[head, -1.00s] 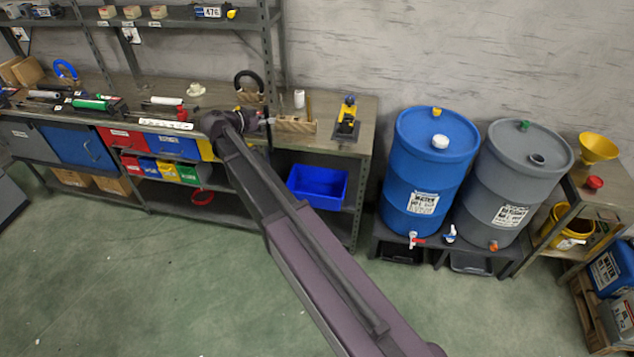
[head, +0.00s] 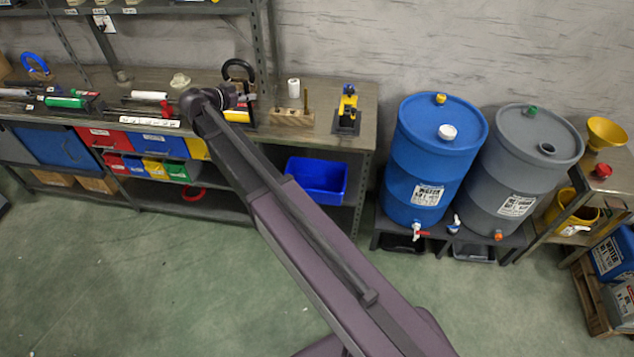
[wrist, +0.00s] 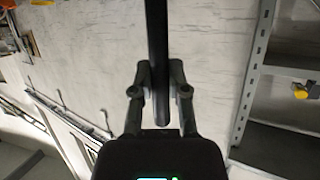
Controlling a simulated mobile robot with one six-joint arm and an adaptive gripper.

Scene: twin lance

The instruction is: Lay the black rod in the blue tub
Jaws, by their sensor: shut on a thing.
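The black rod (wrist: 157,45) is between the two fingers of my gripper (wrist: 158,78) in the wrist view. The gripper is shut on it, and the rod runs straight out from the fingers past the top of the picture. In the head view my wrist (head: 208,101) is over the bench at the left of centre. The fingers and the rod cannot be made out clearly there. The blue tub (head: 316,180) stands on the shelf under the bench's right part, below and to the right of my wrist. Its visible inside looks empty.
The bench (head: 352,95) bears a wooden block (head: 291,117), a yellow-black device (head: 346,110) and tools. Coloured bins (head: 155,168) sit left of the tub. A blue drum (head: 434,150) stands right of the bench. The green floor (head: 130,280) in front is clear.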

